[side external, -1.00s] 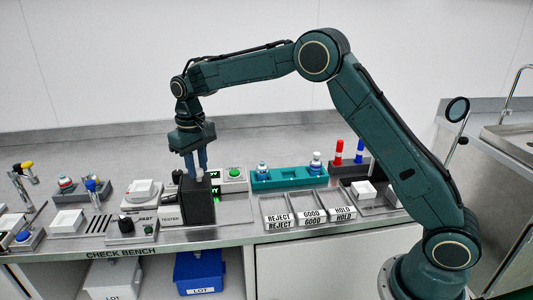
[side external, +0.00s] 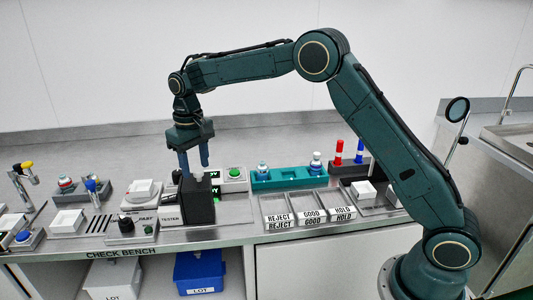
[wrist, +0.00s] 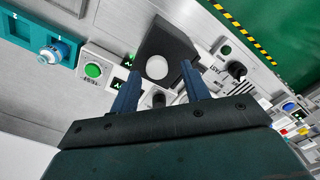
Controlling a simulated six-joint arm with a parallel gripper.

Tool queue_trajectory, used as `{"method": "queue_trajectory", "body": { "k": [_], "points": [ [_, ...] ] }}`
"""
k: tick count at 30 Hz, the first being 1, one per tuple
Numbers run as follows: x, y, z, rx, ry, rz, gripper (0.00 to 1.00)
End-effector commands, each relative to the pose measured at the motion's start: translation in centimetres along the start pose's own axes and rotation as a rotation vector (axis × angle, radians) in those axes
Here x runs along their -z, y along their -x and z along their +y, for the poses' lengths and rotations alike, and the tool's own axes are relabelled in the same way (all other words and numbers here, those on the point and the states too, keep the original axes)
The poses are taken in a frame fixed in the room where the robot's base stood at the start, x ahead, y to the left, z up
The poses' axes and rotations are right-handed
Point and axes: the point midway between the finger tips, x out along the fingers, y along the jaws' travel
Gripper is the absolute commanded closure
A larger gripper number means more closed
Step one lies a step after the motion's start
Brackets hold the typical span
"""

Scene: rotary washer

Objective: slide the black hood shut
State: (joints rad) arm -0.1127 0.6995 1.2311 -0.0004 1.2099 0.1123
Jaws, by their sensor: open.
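The black hood (side external: 199,208) is a dark block at the tester on the bench. It also shows in the wrist view (wrist: 173,43). A white round-topped piece (wrist: 157,67) sits at the hood, partly between my fingers in the picture; its lower part is hidden. My gripper (side external: 195,173) points down over the hood, fingers spread on either side of the white piece. In the wrist view my gripper (wrist: 159,70) is open and holds nothing. I cannot tell whether the hood is fully open or partly slid.
The tester's green button (side external: 234,173) is right of the hood. A teal rack (side external: 290,179) with vials stands farther right, behind the marked trays (side external: 309,217). A black knob (side external: 127,225) and a white scale (side external: 142,190) are to the left.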

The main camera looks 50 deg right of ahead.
Motion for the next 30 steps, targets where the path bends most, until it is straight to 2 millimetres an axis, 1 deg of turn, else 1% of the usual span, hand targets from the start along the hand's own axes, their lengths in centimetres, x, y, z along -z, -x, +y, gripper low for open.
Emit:
{"method": "queue_trajectory", "body": {
  "k": [5,15,21,27,30],
  "points": [
    [0.1,1.9,0.0,0.0,0.0,0.004,0.54],
    [0.1,7.5,0.0,0.001,0.001,0.007,0.54],
    [0.1,10.5,-0.1,0.001,0.001,0.007,0.54],
    [0.1,12.2,-0.1,0.001,0.001,0.006,0.54],
    [0.0,12.8,-0.1,0.001,0.001,0.005,0.54]
  ]
}}
